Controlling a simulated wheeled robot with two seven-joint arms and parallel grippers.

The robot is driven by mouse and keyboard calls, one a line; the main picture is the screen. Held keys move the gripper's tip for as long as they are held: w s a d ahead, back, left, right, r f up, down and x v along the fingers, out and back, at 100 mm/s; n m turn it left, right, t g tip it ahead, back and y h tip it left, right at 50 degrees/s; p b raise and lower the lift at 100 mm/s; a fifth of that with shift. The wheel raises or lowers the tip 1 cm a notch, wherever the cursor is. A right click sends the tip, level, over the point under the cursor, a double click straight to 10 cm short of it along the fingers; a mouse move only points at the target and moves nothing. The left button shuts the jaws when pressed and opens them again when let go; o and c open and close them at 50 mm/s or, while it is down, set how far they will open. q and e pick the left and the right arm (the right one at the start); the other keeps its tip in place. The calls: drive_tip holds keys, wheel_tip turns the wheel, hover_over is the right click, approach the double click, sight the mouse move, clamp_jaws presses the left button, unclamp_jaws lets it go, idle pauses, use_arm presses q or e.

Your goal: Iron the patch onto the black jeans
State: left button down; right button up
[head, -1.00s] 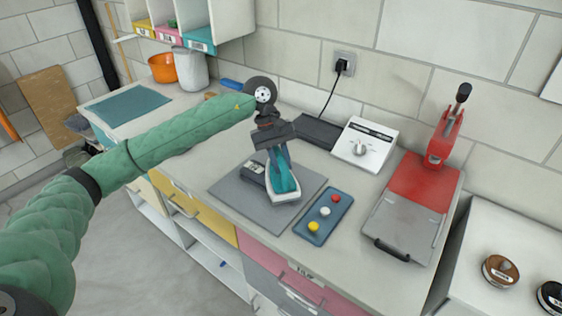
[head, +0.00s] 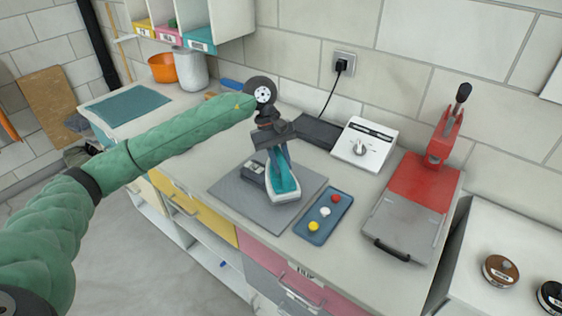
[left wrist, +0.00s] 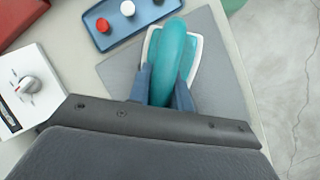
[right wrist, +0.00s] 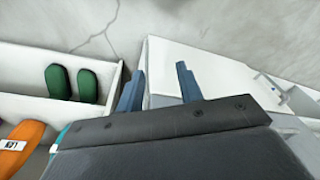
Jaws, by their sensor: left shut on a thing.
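My left gripper (head: 280,152) is shut on the handle of a teal and white iron (head: 287,188). The iron is on or just above the grey mat (head: 228,190); I cannot tell whether it touches. In the left wrist view the teal handle (left wrist: 172,55) lies between the two blue fingers. A small dark item with a pale mark (head: 252,172) lies on the mat beside the iron; I cannot tell whether it is the black jeans. No patch can be made out. My right gripper (right wrist: 158,85) shows only in its wrist view, with its fingers apart and nothing between them.
A blue tray with red, white and yellow knobs (head: 321,228) lies right of the mat. Behind are a white dial box (head: 364,147) and a dark pad (head: 318,132). A red and grey press (head: 405,215) stands at the right. An orange bowl (head: 162,68) is at the back left.

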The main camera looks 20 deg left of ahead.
idle(0.5)
use_arm(q)
drive_tip(key=shift+r+b, duration=0.5)
drive_tip(key=shift+r, duration=4.05)
